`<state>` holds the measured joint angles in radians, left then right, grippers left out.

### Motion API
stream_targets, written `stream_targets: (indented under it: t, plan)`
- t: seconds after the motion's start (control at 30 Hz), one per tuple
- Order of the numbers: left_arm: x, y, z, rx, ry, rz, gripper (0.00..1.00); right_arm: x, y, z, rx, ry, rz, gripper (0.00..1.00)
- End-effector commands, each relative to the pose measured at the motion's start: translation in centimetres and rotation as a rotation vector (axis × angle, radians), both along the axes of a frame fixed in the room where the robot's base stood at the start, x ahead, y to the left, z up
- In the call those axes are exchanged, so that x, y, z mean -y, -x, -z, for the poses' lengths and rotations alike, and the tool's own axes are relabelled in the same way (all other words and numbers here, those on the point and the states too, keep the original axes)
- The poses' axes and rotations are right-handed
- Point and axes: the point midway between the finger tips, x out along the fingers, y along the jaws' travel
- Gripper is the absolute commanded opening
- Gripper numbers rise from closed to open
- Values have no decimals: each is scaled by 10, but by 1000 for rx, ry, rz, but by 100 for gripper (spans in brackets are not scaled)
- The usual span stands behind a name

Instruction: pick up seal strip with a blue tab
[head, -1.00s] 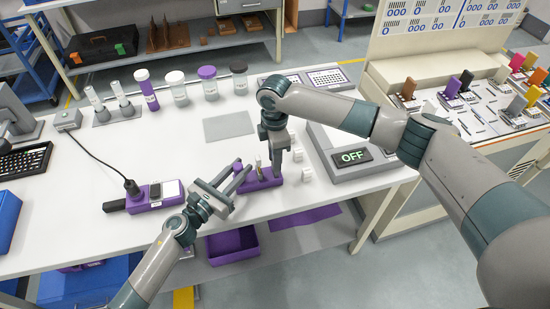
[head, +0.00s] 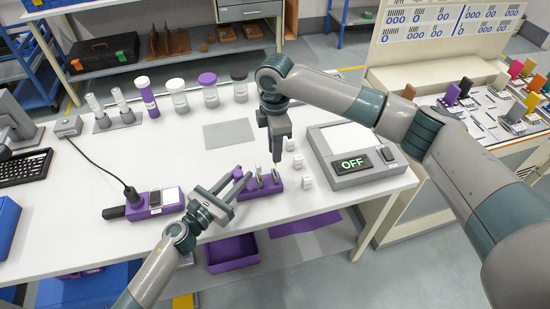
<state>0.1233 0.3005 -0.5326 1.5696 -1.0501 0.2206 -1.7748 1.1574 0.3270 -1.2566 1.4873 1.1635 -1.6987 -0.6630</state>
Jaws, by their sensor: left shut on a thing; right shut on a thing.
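A small purple holder (head: 262,190) stands near the table's front edge with small upright pieces in it. My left gripper (head: 238,184) is at its left end, shut on what looks like the holder; the exact contact is hard to see. My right gripper (head: 277,158) points down just above the holder's right part. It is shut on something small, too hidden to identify. I cannot make out a strip with a blue tab.
Small white blocks (head: 307,182) stand right of the holder, before a grey device (head: 350,155) reading OFF. A purple device (head: 155,203) with a cable lies left. Several capped jars (head: 209,92) stand behind. A grey mat (head: 229,133) lies on clear table.

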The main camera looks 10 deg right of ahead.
Motion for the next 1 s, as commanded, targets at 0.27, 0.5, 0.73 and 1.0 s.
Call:
stream_targets:
  t: [0.27, 0.5, 0.73, 1.0]
  plan:
    - [0, 0, 0, -1, -1, 0, 0, 0, 0, -26, 0, 0, 0, 0]
    - [0, 0, 0, 0, 0, 0, 0, 0, 0, -27, 0, 0, 0, 0]
    - [0, 0, 0, -1, -1, 0, 0, 0, 0, -27, -1, 0, 0, 0]
    - [0, 0, 0, 0, 0, 0, 45, 0, 0, -27, -1, 0, 0, 0]
